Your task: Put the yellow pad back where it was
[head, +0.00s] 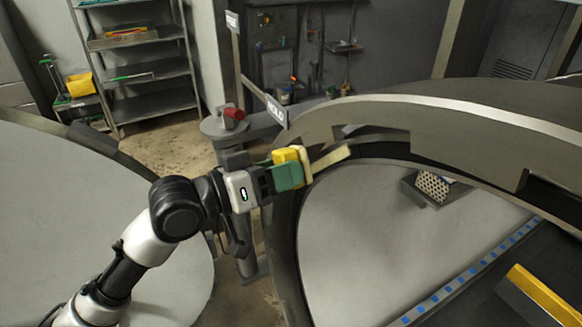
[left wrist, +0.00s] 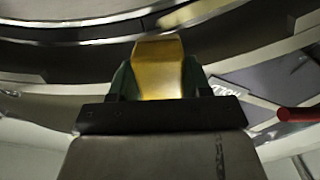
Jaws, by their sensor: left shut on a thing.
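The yellow pad (head: 286,155) is held between the green fingers of my left gripper (head: 290,172), at the left edge of the round autoclave opening. It has a paler face on its right side. In the left wrist view the pad (left wrist: 160,68) stands out ahead between the two green fingers of the left gripper (left wrist: 158,82), which are shut on it. The autoclave rim (left wrist: 60,62) passes close behind the pad there; I cannot tell whether they touch. My right gripper is not in view.
A post with a red-knobbed valve (head: 234,114) and a "HOLD" sign (head: 277,111) stands just behind the gripper. A large round door (head: 60,220) is at left. Inside the autoclave are a perforated block (head: 433,187) and a yellow bar (head: 543,294). Shelves (head: 150,70) stand at the back.

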